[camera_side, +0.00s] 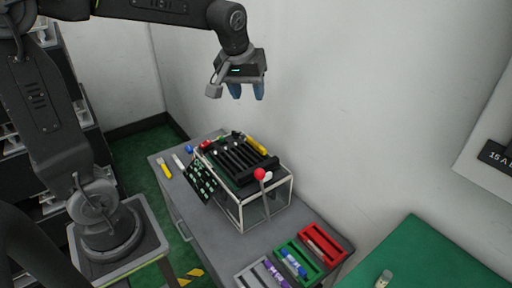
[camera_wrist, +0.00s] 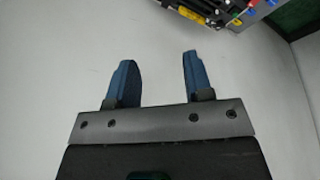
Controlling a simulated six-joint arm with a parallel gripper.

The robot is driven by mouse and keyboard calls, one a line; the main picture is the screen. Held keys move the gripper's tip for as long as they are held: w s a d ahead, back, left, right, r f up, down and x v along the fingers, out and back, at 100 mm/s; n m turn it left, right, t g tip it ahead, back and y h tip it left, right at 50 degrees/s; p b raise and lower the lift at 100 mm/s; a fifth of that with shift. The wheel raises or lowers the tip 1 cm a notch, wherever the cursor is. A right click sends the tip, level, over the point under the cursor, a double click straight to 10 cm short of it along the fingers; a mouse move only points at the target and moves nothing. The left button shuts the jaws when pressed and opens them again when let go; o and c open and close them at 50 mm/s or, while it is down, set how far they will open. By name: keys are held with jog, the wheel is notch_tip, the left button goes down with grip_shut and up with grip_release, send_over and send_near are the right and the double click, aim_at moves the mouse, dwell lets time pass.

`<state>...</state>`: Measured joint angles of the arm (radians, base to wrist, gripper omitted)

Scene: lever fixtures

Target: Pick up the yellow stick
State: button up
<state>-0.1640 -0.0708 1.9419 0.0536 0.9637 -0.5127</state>
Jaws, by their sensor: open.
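A yellow stick-like piece (camera_side: 165,168) lies on the grey table's left end. A second yellow piece (camera_side: 257,146) sits at the back of the lever fixture (camera_side: 240,207); I cannot tell which one is the yellow stick. In the wrist view a yellow piece (camera_wrist: 190,14) shows at the top edge, by the fixture. My gripper (camera_side: 246,92) hangs above the fixture, well clear of it, with its blue fingers pointing down. The fingers (camera_wrist: 158,62) are apart with nothing between them.
The grey table (camera_side: 215,258) also bears a red tray (camera_side: 338,250), a green tray (camera_side: 306,277) and a grey tray (camera_side: 247,277) holding small sticks. A red-knobbed lever (camera_side: 260,174) stands up at the fixture's front. A white wall is close behind. A green table (camera_side: 430,250) stands at right.

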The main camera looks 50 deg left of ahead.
jog(key=w+a+f+n+g, duration=0.1)
jog(key=w+a+f+n, duration=0.3)
jog(key=w+a+f, duration=0.4)
jog(key=n+g, duration=0.2)
jog(key=n, duration=0.5)
send_near(256, 143)
jog(key=f, duration=0.4)
jog(key=shift+w+a+f, duration=0.15)
jog(key=shift+w+f, duration=0.05)
jog(key=shift+w, duration=0.1)
jog(key=shift+s+a+f, duration=0.1)
jog(key=shift+a+f, duration=0.1)
jog(key=shift+f, duration=1.25)
jog(key=shift+a+f, duration=0.2)
jog(key=shift+f, duration=1.25)
jog(key=shift+f, duration=0.2)
grip_shut()
